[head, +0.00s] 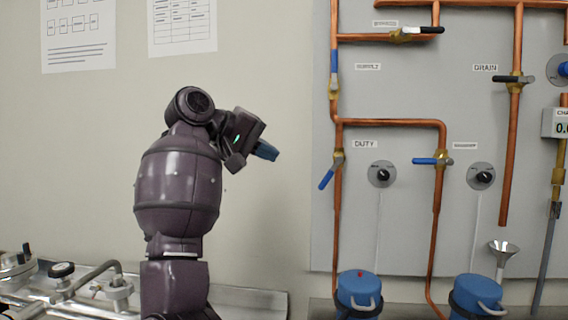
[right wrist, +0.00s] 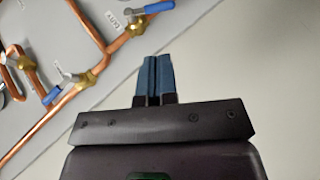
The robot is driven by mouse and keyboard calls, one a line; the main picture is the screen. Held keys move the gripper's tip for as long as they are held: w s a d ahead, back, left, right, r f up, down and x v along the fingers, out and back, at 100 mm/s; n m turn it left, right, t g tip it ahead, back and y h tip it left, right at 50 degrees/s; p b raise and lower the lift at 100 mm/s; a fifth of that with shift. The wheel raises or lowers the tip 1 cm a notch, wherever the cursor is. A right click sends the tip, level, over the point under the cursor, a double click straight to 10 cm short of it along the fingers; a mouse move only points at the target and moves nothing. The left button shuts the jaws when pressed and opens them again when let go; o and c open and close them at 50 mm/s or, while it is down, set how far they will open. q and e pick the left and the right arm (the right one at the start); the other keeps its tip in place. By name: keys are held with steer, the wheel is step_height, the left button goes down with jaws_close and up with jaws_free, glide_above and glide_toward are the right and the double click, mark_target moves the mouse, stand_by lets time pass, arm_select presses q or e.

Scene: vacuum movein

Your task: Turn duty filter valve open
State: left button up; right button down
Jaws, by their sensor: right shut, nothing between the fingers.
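The duty valve (head: 338,160) sits on a copper pipe left of the DUTY label (head: 364,144). Its blue handle (head: 327,178) slants down to the left, at an angle to the vertical pipe. My right gripper (head: 265,151) is to the left of the panel in the head view, apart from the handle, its blue fingers pointing right. In the right wrist view the fingers (right wrist: 153,78) are together and empty. Two blue-handled valves show there; the nearer handle (right wrist: 161,6) lies beyond the fingertips at the top. My left gripper is not in view.
The panel (head: 400,230) also holds a second valve with a horizontal blue handle (head: 432,161), a supply valve (head: 334,82), a drain valve (head: 513,80) and dials (head: 382,174). Blue canisters (head: 358,291) stand below. Bench hardware (head: 95,285) is at lower left. Bare wall lies between arm and panel.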

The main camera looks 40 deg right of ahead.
mark_target(324, 179)
steer(key=x, duration=1.3)
steer(key=shift+s+d, duration=0.15)
steer(key=shift+d, duration=0.05)
